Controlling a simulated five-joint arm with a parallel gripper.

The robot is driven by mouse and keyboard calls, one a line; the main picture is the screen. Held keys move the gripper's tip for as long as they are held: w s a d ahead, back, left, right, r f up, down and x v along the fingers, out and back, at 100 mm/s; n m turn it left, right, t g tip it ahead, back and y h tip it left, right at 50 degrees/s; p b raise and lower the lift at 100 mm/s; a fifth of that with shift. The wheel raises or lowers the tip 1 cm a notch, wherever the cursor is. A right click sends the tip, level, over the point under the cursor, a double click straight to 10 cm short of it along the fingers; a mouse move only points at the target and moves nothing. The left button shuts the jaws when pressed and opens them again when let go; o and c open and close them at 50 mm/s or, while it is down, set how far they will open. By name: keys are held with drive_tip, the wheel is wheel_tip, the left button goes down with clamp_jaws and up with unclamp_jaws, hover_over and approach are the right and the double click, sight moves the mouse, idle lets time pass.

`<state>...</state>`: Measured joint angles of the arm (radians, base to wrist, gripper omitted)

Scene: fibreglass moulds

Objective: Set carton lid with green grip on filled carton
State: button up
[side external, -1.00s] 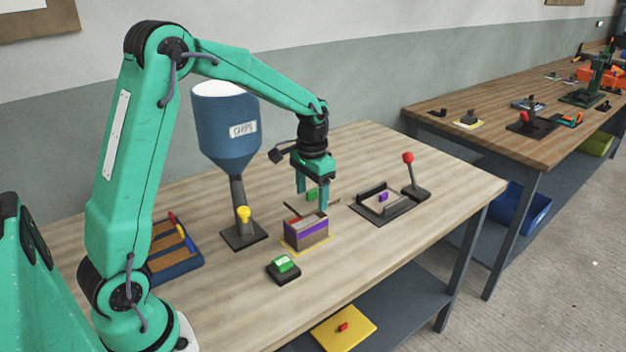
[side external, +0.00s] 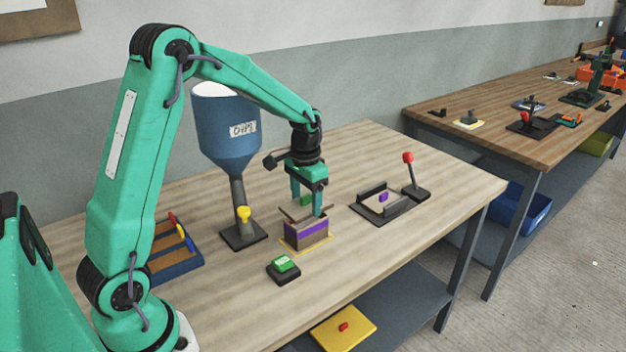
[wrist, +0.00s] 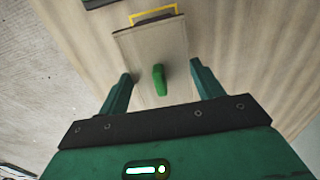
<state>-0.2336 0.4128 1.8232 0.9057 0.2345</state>
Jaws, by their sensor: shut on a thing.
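My gripper (side external: 307,207) is shut on the carton lid, with one finger at each side of it. The lid (wrist: 145,50) is a flat brownish panel in the wrist view. Its green grip (wrist: 159,80) stands up between my fingers, and also shows in the side view (side external: 305,201). The carton (side external: 306,236), brown with a purple band, stands upright on the bench directly below the lid. The lid is at or just above the carton's rim; I cannot tell whether they touch. The lid hides most of the carton's inside.
A yellow outline (wrist: 153,12) marks the bench around the carton. A blue hopper (side external: 227,135) stands behind left, a green button on a black base (side external: 284,268) in front. A black fixture with a purple block (side external: 383,198) and a red-knobbed lever (side external: 408,160) stand right.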

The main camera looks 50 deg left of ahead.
sight(306, 205)
drive_tip(key=shift+f, duration=1.55)
drive_tip(key=shift+f, duration=0.25)
drive_tip(key=o, duration=1)
drive_tip(key=shift+r, duration=0.1)
drive_tip(key=shift+r, duration=3.85)
